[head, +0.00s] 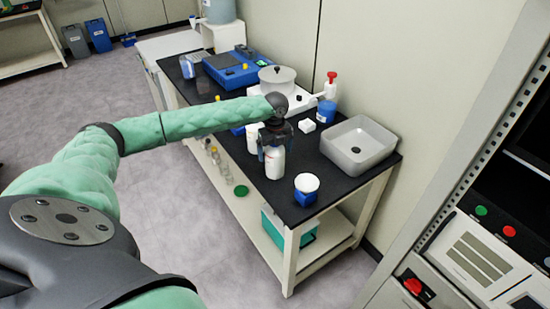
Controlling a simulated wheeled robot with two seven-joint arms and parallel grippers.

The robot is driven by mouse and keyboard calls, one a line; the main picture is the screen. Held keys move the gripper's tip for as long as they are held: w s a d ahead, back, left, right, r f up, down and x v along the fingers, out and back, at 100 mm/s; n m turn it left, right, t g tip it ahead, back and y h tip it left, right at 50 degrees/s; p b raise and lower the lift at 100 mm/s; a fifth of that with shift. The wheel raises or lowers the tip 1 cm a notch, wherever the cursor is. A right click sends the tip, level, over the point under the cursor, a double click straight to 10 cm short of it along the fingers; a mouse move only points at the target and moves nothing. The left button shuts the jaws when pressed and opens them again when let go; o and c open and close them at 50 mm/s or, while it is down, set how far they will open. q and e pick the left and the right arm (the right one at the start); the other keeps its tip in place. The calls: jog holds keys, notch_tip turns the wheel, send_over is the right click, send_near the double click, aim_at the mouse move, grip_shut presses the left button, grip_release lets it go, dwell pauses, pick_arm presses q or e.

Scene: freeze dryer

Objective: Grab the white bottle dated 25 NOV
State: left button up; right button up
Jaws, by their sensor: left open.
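A white bottle (274,163) stands upright on the black bench top. Its label is too small to read, so I cannot tell its date. My left gripper (273,146) is over the top of this bottle, pointing down, with its fingers around or beside the cap. The cap is hidden by the gripper, and I cannot tell if the fingers touch it. A second white container (253,136) stands just behind and left of the gripper, partly hidden by my arm. My right gripper does not show.
A blue-based item with a white round top (306,184) stands near the bench's front corner. A grey basin (358,144) is to the right. A balance-like white device (279,90), blue device (238,68) and red-topped bottle (330,85) stand behind.

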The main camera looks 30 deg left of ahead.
pick_arm(q)
jog(key=shift+f, duration=0.3)
jog(key=shift+r, duration=0.1)
jog(key=c, duration=1.4)
